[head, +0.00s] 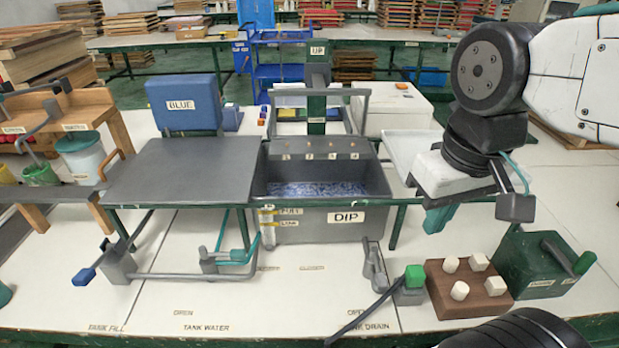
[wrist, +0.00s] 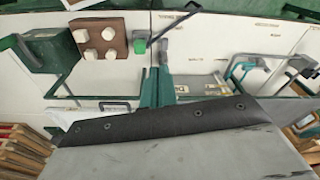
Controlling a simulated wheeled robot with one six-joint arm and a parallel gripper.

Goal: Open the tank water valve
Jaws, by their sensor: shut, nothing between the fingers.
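The tank water valve (head: 225,257) is a small grey fitting with teal pipes and a teal lever, low in front of the dip tank's left corner. The TANK WATER label (head: 206,328) and an OPEN label (head: 183,313) are on the white surface in front of it. Teal pipework also shows at the right of the wrist view (wrist: 246,70). My gripper (head: 437,218) has teal fingers, shut and empty, right of the dip tank and well apart from the valve. The fingers also show in the wrist view (wrist: 155,88).
The grey dip tank (head: 315,235) stands mid-scene, beside a flat grey board (head: 180,170). A blue-ended lever (head: 85,276) is at left. A green block (head: 414,276) with a dark lever, a brown peg block (head: 468,290) and a green box (head: 535,265) are at right. The front white surface is mostly bare.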

